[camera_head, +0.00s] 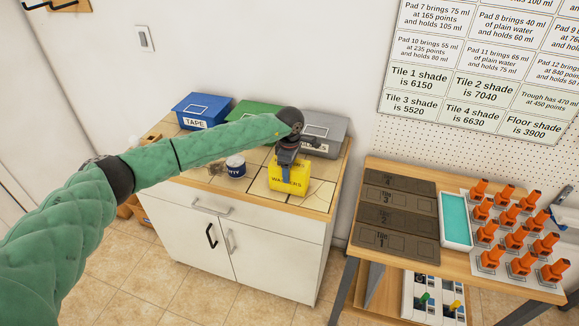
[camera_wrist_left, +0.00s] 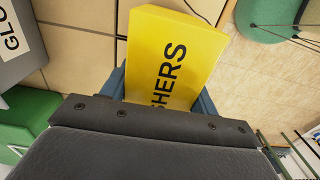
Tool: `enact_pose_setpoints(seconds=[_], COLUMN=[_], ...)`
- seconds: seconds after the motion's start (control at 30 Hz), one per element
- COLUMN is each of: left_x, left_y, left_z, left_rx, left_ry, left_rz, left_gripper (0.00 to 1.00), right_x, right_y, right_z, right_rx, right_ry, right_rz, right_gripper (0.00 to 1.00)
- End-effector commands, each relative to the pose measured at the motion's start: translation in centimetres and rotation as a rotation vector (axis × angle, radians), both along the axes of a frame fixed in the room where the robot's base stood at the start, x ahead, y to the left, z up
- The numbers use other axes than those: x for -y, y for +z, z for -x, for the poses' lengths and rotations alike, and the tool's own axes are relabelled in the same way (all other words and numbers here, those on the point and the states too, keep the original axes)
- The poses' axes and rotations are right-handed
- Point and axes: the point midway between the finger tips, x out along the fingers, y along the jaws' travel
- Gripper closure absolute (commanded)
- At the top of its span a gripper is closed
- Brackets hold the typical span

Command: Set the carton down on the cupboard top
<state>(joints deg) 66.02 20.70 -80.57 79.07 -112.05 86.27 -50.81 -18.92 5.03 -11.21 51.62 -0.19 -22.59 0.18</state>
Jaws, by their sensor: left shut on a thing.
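The yellow carton (camera_head: 289,182), lettered "WASHERS", is in my left gripper (camera_head: 288,165) over the front right of the cupboard top (camera_head: 314,184). In the left wrist view the carton (camera_wrist_left: 178,50) sits between the blue fingers (camera_wrist_left: 160,90), with part of its lettering hidden by the gripper body. My left gripper is shut on it from above. The carton is at or just above the tiled top; I cannot tell whether its bottom touches. My right gripper is not in view.
Blue (camera_head: 203,110), green (camera_head: 250,113) and grey (camera_head: 325,133) boxes stand along the cupboard's back. A small dark blue tin (camera_head: 235,167) stands left of the carton. A workbench (camera_head: 460,262) with dark pads and orange-handled clamps is at the right.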

Motion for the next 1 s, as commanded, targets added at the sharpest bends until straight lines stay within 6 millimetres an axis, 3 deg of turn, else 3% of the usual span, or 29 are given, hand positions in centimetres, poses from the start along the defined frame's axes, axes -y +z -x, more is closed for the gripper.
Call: enact_pose_setpoints(seconds=[0.5,0.53,0.6,1.0], left_x=[-0.01,-0.02,-0.03,-0.03], left_y=[-0.21,-0.2,-0.2,-0.01], left_z=[-0.04,-0.03,-0.02,-0.02], left_rx=[0.001,0.0,0.0,0.0], left_ry=[0.0,0.001,0.001,0.001], left_rz=[0.0,-0.001,-0.001,-0.001], left_gripper=[0.73,0.34,0.2,0.18], right_x=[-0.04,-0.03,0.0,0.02], right_y=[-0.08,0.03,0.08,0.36], right_z=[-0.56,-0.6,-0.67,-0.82], right_rx=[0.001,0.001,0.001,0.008], right_ry=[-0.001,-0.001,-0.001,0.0], right_rz=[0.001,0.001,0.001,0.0], right_gripper=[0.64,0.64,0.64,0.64])
